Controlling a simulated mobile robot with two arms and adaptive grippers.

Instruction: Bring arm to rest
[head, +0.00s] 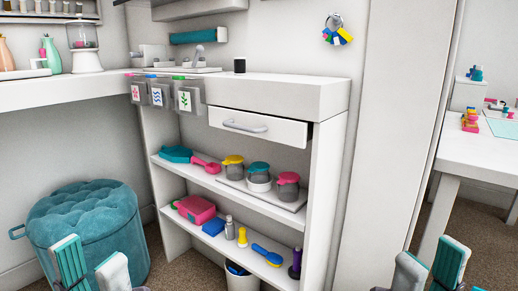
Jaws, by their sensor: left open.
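My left gripper (92,266) is at the bottom left of the head view, in front of the teal tufted ottoman. Its teal and white fingers are apart and nothing shows between them. My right gripper (430,268) is at the bottom right, in front of the pale wall panel and the floor. Its fingers are also apart, with nothing visible between them. Both grippers are cut off by the lower edge of the view, so most of my arms is hidden.
A white shelf unit (328,180) stands ahead, its drawer (257,126) slightly pulled out. Its shelves hold lidded jars, a pink box (195,209) and bottles.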

